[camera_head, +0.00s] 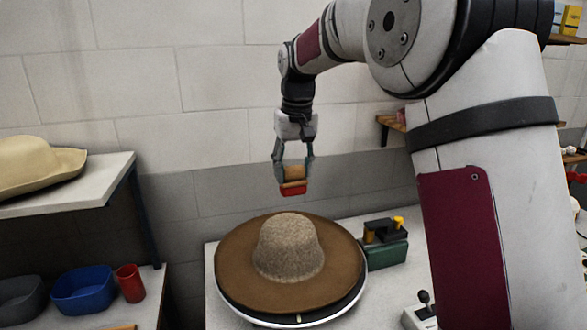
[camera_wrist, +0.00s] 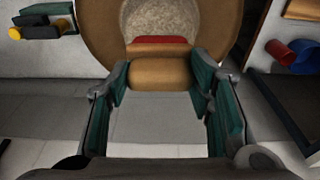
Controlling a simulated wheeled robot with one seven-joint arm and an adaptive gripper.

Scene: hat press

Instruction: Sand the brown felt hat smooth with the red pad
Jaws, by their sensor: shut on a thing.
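The brown felt hat (camera_head: 231,270) lies brim down, crown up, on a round white-edged stand (camera_head: 290,318) on the table. Its crown (camera_head: 289,247) looks speckled and lighter than the smooth brown brim. My gripper (camera_head: 293,180) is shut on the red pad (camera_head: 293,191) by its tan wooden block. It hangs above the crown, apart from it, with the red side down. In the wrist view the pad's red edge (camera_wrist: 160,40) shows beyond the tan block between my fingers (camera_wrist: 160,75), with the hat (camera_wrist: 97,25) behind it.
A green box (camera_head: 388,254) with a black and yellow tool stands right of the hat. A small joystick box (camera_head: 421,312) is at front right. At left are a pale hat (camera_head: 35,168) on a shelf, a blue bin (camera_head: 83,290) and a red cup (camera_head: 130,284).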

